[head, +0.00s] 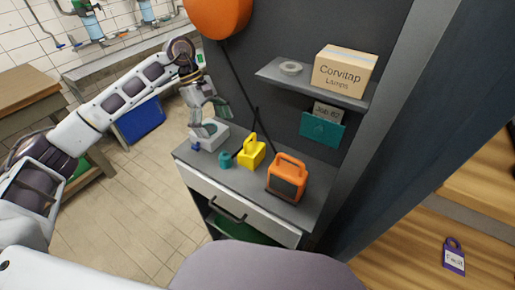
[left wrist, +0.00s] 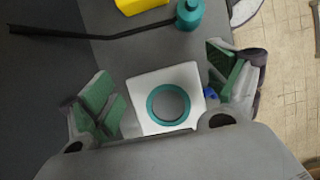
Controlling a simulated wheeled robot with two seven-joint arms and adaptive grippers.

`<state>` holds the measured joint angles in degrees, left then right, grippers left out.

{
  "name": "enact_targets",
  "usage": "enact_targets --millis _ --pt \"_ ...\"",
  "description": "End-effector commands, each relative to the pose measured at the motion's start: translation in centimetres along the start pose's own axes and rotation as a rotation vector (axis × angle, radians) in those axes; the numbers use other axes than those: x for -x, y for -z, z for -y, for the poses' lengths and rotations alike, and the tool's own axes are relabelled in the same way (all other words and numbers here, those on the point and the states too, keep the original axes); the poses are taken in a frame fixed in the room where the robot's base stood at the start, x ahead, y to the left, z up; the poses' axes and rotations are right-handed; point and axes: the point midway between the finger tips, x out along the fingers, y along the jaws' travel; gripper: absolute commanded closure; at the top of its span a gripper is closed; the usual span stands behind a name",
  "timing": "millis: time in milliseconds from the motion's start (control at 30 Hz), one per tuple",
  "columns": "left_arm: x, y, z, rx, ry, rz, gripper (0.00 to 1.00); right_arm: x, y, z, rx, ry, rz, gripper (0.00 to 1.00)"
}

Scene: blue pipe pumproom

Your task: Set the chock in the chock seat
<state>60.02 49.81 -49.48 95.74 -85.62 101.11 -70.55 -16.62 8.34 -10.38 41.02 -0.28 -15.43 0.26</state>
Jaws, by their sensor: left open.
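A yellow block with a handle on top (head: 251,153), which looks like the chock, stands on the grey cabinet top; its edge shows in the left wrist view (left wrist: 140,5). A white block (head: 212,136) sits at the cabinet's left end. From above it is square with a teal ring (left wrist: 150,88) on its top; I cannot tell whether it is the chock seat. My left gripper (head: 210,110) is open and empty above the white block. In the left wrist view its green-padded fingers (left wrist: 165,90) lie on either side of it. My right gripper is not in view.
A small teal pot (head: 225,159) and an orange handled lamp (head: 286,179) stand on the cabinet top. A thin black rod (left wrist: 90,36) slants close by. A shelf (head: 300,84) with a Corvitap Lamps box (head: 344,72) overhangs the back. The front strip is clear.

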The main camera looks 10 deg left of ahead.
Motion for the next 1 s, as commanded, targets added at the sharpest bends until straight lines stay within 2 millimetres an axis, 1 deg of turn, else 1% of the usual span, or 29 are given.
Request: enact_targets --millis 400,567,767,1000 --pt "0.0 0.0 0.0 0.0 0.0 -0.001 0.11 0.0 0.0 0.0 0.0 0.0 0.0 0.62" --pt "-0.2 -0.5 0.0 -0.001 0.0 -0.001 0.11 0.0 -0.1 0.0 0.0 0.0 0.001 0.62" --pt "-0.9 -2.3 0.0 -0.002 0.001 -0.002 0.11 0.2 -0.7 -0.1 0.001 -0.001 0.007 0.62" --pt "-2.1 -5.3 0.0 -0.003 0.001 0.0 0.11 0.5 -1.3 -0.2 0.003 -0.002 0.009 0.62"
